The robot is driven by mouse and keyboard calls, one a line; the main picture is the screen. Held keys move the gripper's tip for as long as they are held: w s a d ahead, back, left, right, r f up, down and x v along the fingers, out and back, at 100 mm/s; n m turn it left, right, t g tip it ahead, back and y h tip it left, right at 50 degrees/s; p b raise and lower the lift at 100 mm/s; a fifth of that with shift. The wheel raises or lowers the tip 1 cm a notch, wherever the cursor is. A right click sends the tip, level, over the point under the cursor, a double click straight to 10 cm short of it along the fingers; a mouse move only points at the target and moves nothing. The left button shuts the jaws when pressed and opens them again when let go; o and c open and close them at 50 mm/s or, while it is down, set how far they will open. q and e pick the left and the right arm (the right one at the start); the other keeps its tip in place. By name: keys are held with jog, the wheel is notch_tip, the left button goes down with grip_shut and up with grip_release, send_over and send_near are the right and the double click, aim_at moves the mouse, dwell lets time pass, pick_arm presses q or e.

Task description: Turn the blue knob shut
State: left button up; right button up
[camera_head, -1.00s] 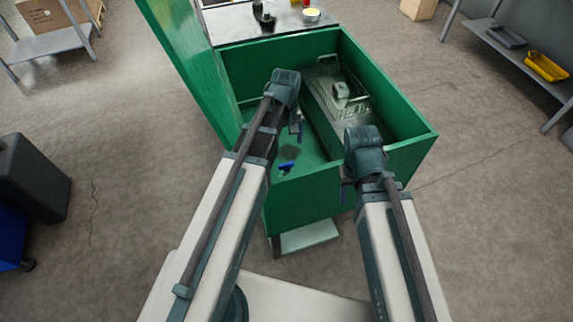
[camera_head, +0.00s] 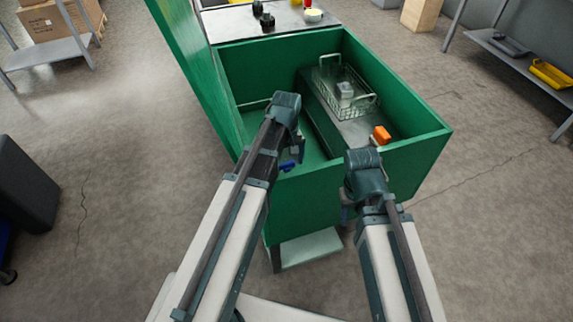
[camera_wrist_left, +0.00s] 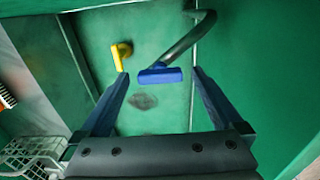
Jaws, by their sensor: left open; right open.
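The blue knob (camera_head: 288,165) is a small bar-shaped handle low inside the green box (camera_head: 435,150), near its front left. In the left wrist view the blue knob (camera_wrist_left: 160,76) sits on the end of a dark curved pipe, lying crosswise. My left gripper (camera_head: 296,152) is over the box, close to the knob and partly covering it. In its wrist view the open fingers (camera_wrist_left: 160,72) appear on either side of the knob; contact is not visible. My right gripper (camera_head: 346,204) is by the box's front wall, away from the knob; its fingers are small in view.
A yellow knob (camera_wrist_left: 121,54) is left of the blue one in the wrist view. A wire basket (camera_head: 330,92) and an orange object (camera_head: 381,135) sit on the ledge inside the box. The raised green lid (camera_head: 190,70) stands along the left side.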

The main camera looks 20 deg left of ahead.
pick_arm(q)
jog(key=c, duration=1.4)
jog(key=m, duration=0.4)
jog(key=shift+m, duration=0.3)
jog(key=m, duration=0.4)
jog(key=shift+m, duration=0.3)
jog(key=m, duration=0.4)
jog(key=shift+m, duration=2.3)
